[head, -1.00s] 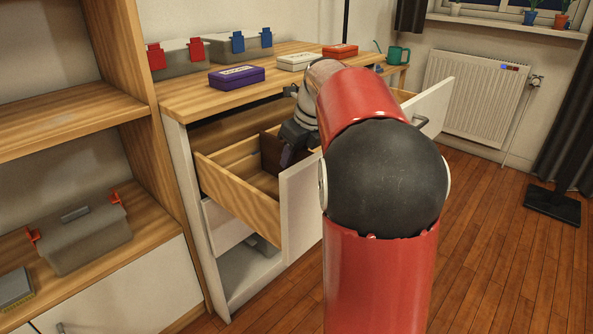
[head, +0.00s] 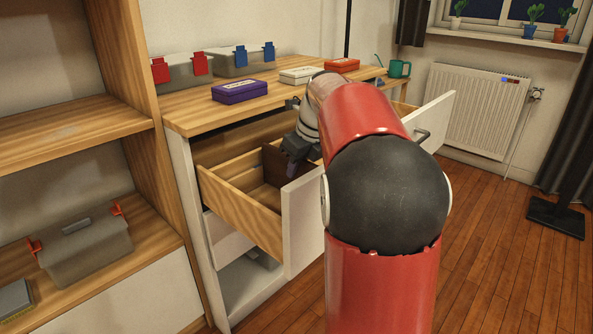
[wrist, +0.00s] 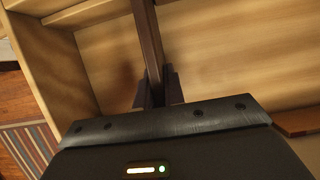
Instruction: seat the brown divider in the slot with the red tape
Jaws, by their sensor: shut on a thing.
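The brown divider (head: 275,164) is a dark, thin upright board inside the open wooden drawer (head: 240,205). My gripper (head: 292,168) is at the divider, over the drawer. In the wrist view the divider (wrist: 147,40) runs as a dark strip from the top edge down between my two fingers (wrist: 156,90), which are shut on it. The drawer's pale wood floor and walls (wrist: 220,50) lie around it. I cannot make out the red tape or the slots in either view. Whether the divider's lower edge touches the drawer is hidden.
The drawer's white front (head: 303,220) stands near my red arm. Another drawer with a white front (head: 436,120) is open at the right. A purple box (head: 240,91), a white box (head: 300,75) and a red box (head: 342,65) lie on the cabinet top.

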